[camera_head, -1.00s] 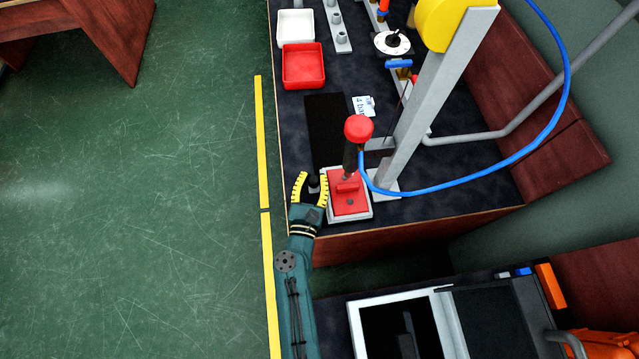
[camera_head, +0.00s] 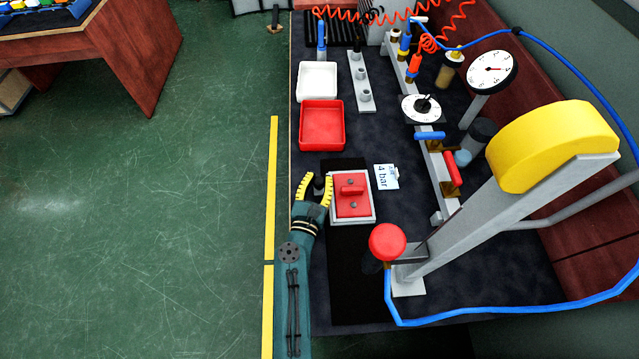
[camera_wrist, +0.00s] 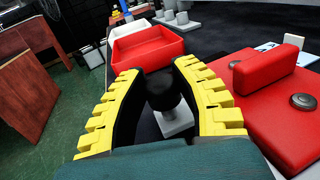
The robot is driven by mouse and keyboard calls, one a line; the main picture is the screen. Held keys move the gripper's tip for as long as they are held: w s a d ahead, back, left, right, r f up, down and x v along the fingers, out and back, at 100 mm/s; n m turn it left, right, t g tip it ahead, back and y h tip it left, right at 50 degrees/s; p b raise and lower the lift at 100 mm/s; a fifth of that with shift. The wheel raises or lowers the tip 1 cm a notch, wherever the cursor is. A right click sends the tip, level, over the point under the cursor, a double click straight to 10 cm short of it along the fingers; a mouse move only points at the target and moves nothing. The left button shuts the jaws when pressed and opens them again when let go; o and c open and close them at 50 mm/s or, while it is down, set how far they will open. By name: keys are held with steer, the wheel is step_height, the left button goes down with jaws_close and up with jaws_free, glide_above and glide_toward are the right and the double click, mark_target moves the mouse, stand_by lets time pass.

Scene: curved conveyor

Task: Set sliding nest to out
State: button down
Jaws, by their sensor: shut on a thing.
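The sliding nest (camera_head: 365,216) is a pale grey plate carrying a red block with a raised bar (camera_head: 352,189) and round studs. It sits near the upper end of a black track (camera_head: 350,290), clear of the press. My gripper (camera_head: 318,182) is at the nest's left side, its yellow-ridged fingers closed around a dark knob (camera_head: 318,186). In the wrist view the black knob (camera_wrist: 163,92) sits between my fingers (camera_wrist: 158,72), above a grey foot. The red block (camera_wrist: 275,95) lies just right of my gripper in that view.
The press, with a red ball (camera_head: 388,242), grey column (camera_head: 450,215) and yellow cover (camera_head: 550,145), stands lower right. A red tray (camera_head: 322,145) and white tray (camera_head: 318,96) lie beyond the track. A "4 bar" card (camera_head: 386,177) lies right of the nest.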

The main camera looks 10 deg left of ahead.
steer(key=shift+w+a+f, duration=0.1)
steer(key=shift+w, duration=0.45)
steer(key=c, duration=0.8)
jaws_free()
steer(key=shift+o, duration=0.2)
steer(key=s, duration=0.4)
steer(key=s+a, duration=0.1)
steer(key=s, duration=0.7)
steer(key=shift+a, duration=0.15)
